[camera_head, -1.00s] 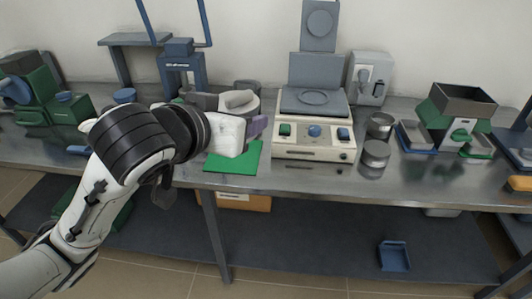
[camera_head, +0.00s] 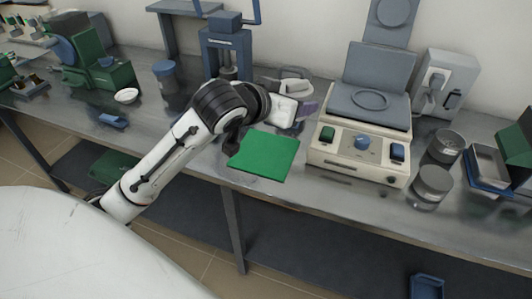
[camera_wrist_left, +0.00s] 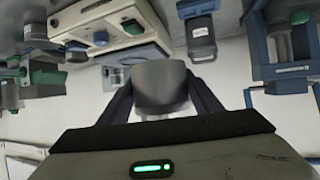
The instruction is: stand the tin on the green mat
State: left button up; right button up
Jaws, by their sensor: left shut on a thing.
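My left gripper (camera_wrist_left: 160,95) is shut on the tin (camera_wrist_left: 160,84), a plain grey cylinder between its two dark fingers in the left wrist view. In the head view the left gripper (camera_head: 306,106) is at the back edge of the green mat (camera_head: 265,156), and its white body hides most of what it holds. The green mat lies flat and bare near the front edge of the bench, left of the cream instrument. I cannot tell how high the tin is above the bench. My right gripper is not in view.
The cream instrument (camera_head: 352,165) with a raised grey lid stands right of the mat. A blue press (camera_head: 226,50) is behind my arm. A blue-lidded jar (camera_head: 166,78) and green equipment (camera_head: 105,72) stand left.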

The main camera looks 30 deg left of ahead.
pick_arm(q)
jog(key=w+a+f, duration=0.2)
jog(key=a+f, duration=0.6)
jog(key=f, duration=0.1)
jog(key=b, duration=0.1)
send_over(265, 152)
jog(key=shift+y, duration=0.3)
notch_tip(265, 152, down, 5)
jog(key=shift+f, duration=0.2)
notch_tip(265, 152, down, 4)
jog(key=shift+f+b, duration=0.1)
jog(key=shift+b, duration=0.35)
jog(key=shift+f, duration=0.15)
jog(key=o, duration=1.2)
jog(key=shift+c, duration=0.2)
